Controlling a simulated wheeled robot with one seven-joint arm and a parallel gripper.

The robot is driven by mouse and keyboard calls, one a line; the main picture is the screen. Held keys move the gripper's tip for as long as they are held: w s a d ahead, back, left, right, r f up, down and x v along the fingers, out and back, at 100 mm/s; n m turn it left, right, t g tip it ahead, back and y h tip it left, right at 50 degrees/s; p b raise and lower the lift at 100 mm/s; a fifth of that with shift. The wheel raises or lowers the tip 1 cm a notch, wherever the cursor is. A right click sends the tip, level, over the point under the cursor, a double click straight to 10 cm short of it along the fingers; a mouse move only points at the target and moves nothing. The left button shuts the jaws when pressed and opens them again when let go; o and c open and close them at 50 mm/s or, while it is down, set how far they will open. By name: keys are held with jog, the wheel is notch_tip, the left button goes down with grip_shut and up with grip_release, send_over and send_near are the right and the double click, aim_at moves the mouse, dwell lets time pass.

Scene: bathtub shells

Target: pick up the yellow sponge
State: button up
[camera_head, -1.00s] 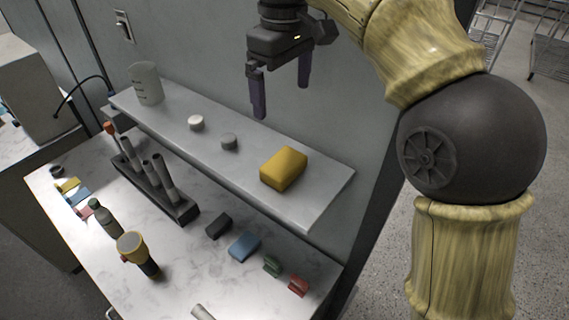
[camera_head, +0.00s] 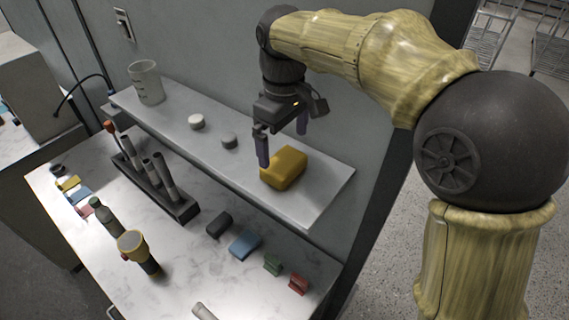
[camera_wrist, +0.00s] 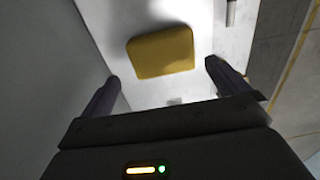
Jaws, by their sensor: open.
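The yellow sponge (camera_head: 286,169) is a rounded block lying on the raised marble shelf (camera_head: 318,200), towards its right end. My gripper (camera_head: 283,147) is open above and just behind the sponge in the head view, with one finger overlapping the sponge's left edge in the picture. In the wrist view, the sponge (camera_wrist: 161,53) lies beyond the fingertips and between their lines, and nothing is between the fingers (camera_wrist: 160,75). A small gap seems to remain between fingers and sponge; contact is not visible.
A white round piece (camera_head: 196,122), a grey one (camera_head: 229,142) and a clear beaker (camera_head: 146,82) stand on the shelf. The wall (camera_head: 215,60) rises close behind it. Below are a tube rack (camera_head: 160,190), a yellow-topped flashlight (camera_head: 138,250), a blue block (camera_head: 243,245) and red clip (camera_head: 298,284).

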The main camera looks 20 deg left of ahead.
aim_at(284, 160)
jog(key=shift+w+f, duration=0.1)
jog(key=shift+f, duration=0.3)
jog(key=shift+s+f, duration=0.15)
jog(key=shift+s, duration=0.1)
jog(key=f+p, duration=0.1)
jog(key=f, duration=0.1)
jog(key=f+p, duration=0.1)
jog(key=f, duration=0.1)
jog(key=shift+s+d, duration=0.1)
jog(key=shift+d, duration=0.1)
jog(key=shift+a+f, duration=0.1)
jog(key=shift+f, duration=0.35)
jog(key=c, duration=0.8)
